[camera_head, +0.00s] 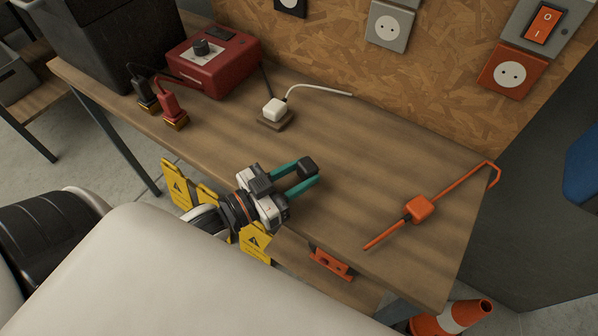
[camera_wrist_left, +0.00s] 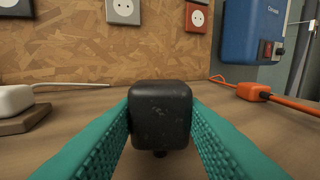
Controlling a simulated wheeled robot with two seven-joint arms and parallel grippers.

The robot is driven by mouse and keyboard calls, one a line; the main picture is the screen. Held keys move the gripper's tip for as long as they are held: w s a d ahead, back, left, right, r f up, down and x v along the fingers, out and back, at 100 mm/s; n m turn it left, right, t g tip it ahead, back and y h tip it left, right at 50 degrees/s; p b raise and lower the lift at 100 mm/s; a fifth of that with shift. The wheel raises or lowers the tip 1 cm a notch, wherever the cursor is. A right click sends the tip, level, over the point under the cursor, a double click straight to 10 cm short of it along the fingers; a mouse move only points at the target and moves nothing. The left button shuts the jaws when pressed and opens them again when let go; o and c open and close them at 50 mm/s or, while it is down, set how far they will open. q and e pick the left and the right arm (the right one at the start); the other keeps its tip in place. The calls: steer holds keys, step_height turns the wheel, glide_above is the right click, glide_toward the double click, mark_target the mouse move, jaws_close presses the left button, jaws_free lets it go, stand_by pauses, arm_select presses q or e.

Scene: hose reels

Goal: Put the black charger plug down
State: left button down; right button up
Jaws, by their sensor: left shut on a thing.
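The black charger plug (camera_head: 308,165) is a small dark block between the teal fingertips of my left gripper (camera_head: 303,175). The plug also shows large in the middle of the left wrist view (camera_wrist_left: 160,115), with a teal finger against each side. My left gripper is shut on it, over the wooden workbench (camera_head: 340,130). A short dark part shows under the plug in the wrist view. I cannot tell whether the plug touches the bench top. My right gripper is not in view.
A white plug (camera_head: 274,110) sits on a small wooden block behind. An orange connector (camera_head: 420,209) with its cable lies to the right. A red charger box (camera_head: 213,61), with black (camera_head: 147,97) and red (camera_head: 170,105) plugs beside it, is at the left. Bare bench surrounds the gripper.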

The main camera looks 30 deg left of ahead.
arm_select(q)
steer(key=shift+f, duration=0.5)
steer(key=c, duration=0.9)
jaws_free()
steer(key=shift+s+r, duration=0.1)
steer(key=shift+r, duration=0.55)
steer(key=v, duration=1.2)
